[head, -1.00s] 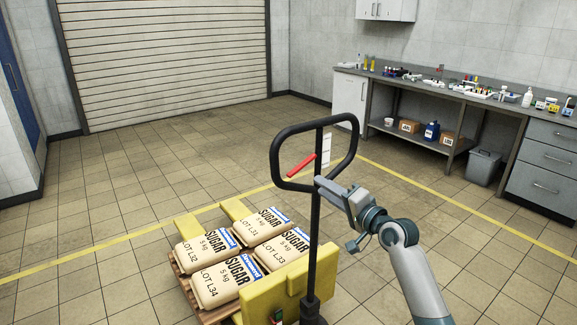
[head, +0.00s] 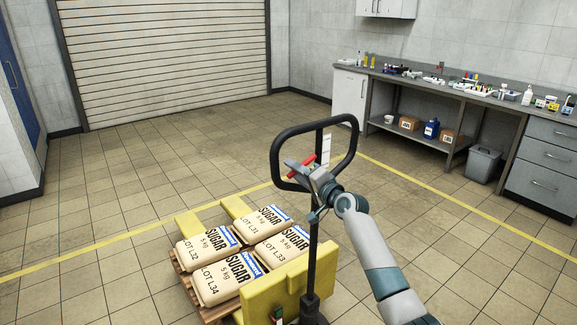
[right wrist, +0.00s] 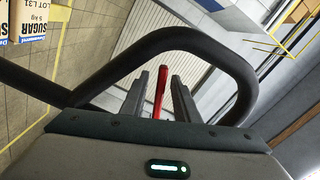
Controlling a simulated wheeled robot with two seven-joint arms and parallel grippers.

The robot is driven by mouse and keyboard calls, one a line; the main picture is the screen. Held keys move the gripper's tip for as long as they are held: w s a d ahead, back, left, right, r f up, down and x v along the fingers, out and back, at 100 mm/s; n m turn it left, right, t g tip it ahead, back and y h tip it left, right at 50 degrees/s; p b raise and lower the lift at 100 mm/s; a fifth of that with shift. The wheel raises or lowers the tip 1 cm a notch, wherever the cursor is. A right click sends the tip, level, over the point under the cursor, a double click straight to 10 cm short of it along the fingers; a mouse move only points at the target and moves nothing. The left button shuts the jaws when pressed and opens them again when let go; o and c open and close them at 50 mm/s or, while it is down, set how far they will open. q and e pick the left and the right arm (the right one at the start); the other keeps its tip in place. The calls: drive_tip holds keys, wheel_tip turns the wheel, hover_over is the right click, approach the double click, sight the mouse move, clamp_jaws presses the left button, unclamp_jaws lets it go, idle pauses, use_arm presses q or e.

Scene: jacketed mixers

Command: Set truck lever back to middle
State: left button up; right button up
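The truck's red lever (head: 307,160) sits inside the black handle loop (head: 349,122), slanting up to the right; its lower part is partly hidden by my right gripper. My right gripper (head: 299,168) is at the lever. In the right wrist view the red lever (right wrist: 160,92) stands between the two dark fingers (right wrist: 159,98), with a gap on each side, so the gripper is open around it. A white plate with marks (head: 326,148) is beside the lever. My left gripper is not in view.
The yellow pallet truck (head: 287,284) carries several sugar bags (head: 228,278) on a wooden pallet. Its black handle post (head: 313,240) stands close to my right wrist. A lab bench (head: 455,92) with small items is at the back right. The floor on the left is clear.

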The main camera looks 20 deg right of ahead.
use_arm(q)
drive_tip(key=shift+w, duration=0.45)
use_arm(e)
drive_tip(key=shift+x, duration=1.65)
